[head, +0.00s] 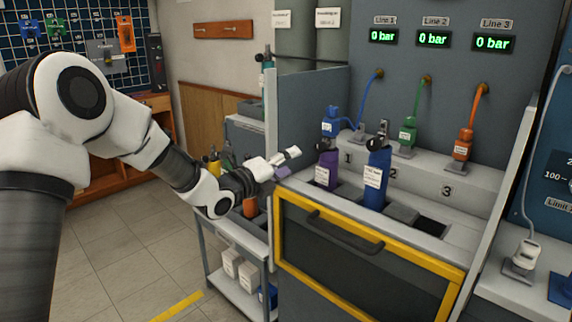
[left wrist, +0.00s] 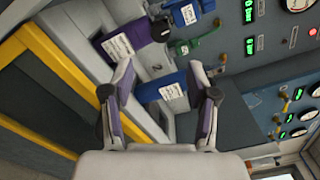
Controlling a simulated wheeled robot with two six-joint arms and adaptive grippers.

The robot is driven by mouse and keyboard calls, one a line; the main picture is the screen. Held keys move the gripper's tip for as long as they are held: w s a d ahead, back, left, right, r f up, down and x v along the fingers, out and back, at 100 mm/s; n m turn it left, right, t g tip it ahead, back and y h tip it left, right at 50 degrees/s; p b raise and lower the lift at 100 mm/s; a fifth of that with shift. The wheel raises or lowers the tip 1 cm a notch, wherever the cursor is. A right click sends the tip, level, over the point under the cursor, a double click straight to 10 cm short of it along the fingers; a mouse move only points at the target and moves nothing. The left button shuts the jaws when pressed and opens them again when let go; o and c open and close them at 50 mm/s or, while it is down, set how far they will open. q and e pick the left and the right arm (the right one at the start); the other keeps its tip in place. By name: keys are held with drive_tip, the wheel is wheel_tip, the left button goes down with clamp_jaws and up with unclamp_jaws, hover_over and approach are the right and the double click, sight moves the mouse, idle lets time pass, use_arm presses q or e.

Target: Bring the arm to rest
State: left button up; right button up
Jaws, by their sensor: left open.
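My left arm comes in from the left in the head view. My left gripper (head: 286,163) is at the bench's left side wall, left of the purple cylinder (head: 326,172). Its fingers are apart with nothing between them. In the left wrist view the open fingers (left wrist: 169,82) frame the blue cylinder (left wrist: 163,88) beyond them, and the purple cylinder (left wrist: 128,36) lies past the left finger. My right gripper is not in view.
The bench holds the blue cylinder (head: 375,182) upright right of the purple one. Blue (head: 330,122), green (head: 407,134) and orange (head: 462,146) hose connectors stand behind. Slot 3 (head: 432,228) is empty. A cart (head: 235,285) stands below my gripper. The floor at left is clear.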

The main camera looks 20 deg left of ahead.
use_arm(q)
drive_tip(key=shift+s, duration=0.3)
drive_tip(key=s+d+f+n+g+y, duration=0.15)
drive_tip(key=f+n, duration=0.25)
drive_tip(key=f, duration=0.5)
drive_tip(key=s+d+f+n+g+y, duration=0.1)
drive_tip(key=s+f+n+g, duration=0.15)
drive_tip(key=f, duration=0.55)
drive_tip(key=s+d+f+n+g+y, duration=0.15)
drive_tip(key=s+f+n+g, duration=1.05)
drive_tip(key=s+f, duration=1.3)
drive_tip(key=s+a+f+n+g+y+p, duration=0.1)
drive_tip(key=s+f+n, duration=0.1)
drive_tip(key=s+n, duration=0.4)
drive_tip(key=s+f+n+y+p, duration=0.15)
drive_tip(key=s+n, duration=0.25)
drive_tip(key=s, duration=0.5)
wheel_tip(320, 180, up, 19)
drive_tip(key=p, duration=1.8)
drive_tip(key=shift+w+f+m, duration=0.15)
drive_tip(key=shift+w+m, duration=0.2)
drive_tip(key=shift+w, duration=0.05)
